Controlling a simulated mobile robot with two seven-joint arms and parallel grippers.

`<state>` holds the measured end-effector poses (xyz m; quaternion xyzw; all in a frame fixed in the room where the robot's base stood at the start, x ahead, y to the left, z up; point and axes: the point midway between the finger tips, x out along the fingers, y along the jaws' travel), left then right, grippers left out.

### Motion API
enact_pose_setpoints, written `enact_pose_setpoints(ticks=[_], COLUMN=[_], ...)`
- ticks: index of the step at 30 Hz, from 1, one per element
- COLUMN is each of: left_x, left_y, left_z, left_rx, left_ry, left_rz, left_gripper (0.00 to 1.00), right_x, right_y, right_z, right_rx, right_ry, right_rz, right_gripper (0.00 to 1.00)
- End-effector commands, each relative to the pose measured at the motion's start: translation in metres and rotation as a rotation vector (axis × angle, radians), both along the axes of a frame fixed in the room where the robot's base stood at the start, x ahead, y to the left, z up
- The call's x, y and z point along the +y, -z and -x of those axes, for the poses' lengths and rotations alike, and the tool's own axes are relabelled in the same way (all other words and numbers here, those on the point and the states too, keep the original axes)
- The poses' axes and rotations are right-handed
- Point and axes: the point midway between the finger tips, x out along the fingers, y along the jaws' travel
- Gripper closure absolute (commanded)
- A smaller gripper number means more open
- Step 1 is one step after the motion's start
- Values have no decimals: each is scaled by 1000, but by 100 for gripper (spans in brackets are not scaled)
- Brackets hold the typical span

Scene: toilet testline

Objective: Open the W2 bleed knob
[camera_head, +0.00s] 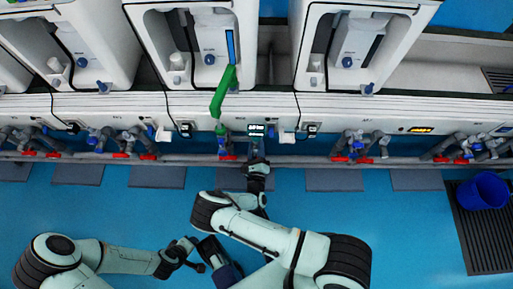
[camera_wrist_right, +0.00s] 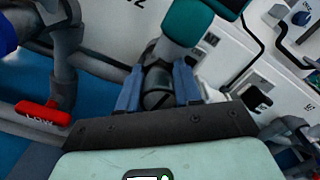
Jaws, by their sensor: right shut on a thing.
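The bleed knob (camera_wrist_right: 158,88) is a dark, rounded piece on the pipework, seen in the right wrist view. My right gripper (camera_wrist_right: 158,76) has its two blue fingers on either side of it, shut on it. A partly cut-off label ending in "2" shows on the white panel (camera_wrist_right: 112,14) behind. In the head view my right gripper (camera_head: 256,152) reaches the pipework below a small lit display; the knob itself is too small to make out there. My left gripper (camera_head: 190,257) is low in the head view, away from the pipes, and its jaws are unclear.
A green jointed piece (camera_head: 222,92) hangs down the panel just left of my right gripper. A red valve handle (camera_wrist_right: 42,113) is left of the knob in the wrist view. Several white toilet units line the back. A blue bucket (camera_head: 483,191) stands at the right.

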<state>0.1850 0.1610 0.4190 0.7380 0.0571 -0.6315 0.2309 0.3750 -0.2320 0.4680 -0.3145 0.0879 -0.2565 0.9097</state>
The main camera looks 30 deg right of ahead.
Motion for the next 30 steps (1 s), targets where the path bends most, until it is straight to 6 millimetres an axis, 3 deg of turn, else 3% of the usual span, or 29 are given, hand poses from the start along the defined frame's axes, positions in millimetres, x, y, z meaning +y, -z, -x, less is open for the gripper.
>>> enact_pose_setpoints(ticks=[9, 25, 26, 27, 28, 30], left_x=[-1, -1, -1, -1, -1, -1], left_y=[0, 0, 0, 0, 0, -1], left_z=[1, 1, 1, 1, 1, 1], left_rx=[4, 4, 4, 4, 4, 4], left_ry=[1, 1, 1, 1, 1, 1], left_rz=[2, 2, 2, 2, 2, 2], left_gripper=[57, 57, 57, 57, 57, 57], right_x=[-1, -1, -1, -1, -1, -1], right_y=[2, 2, 2, 2, 2, 2], right_z=[1, 2, 2, 2, 2, 1], right_rx=[67, 78, 78, 78, 78, 76], right_ry=[2, 4, 4, 4, 3, 3], right_rz=[96, 114, 114, 114, 114, 114], right_gripper=[96, 96, 60, 47, 41, 41])
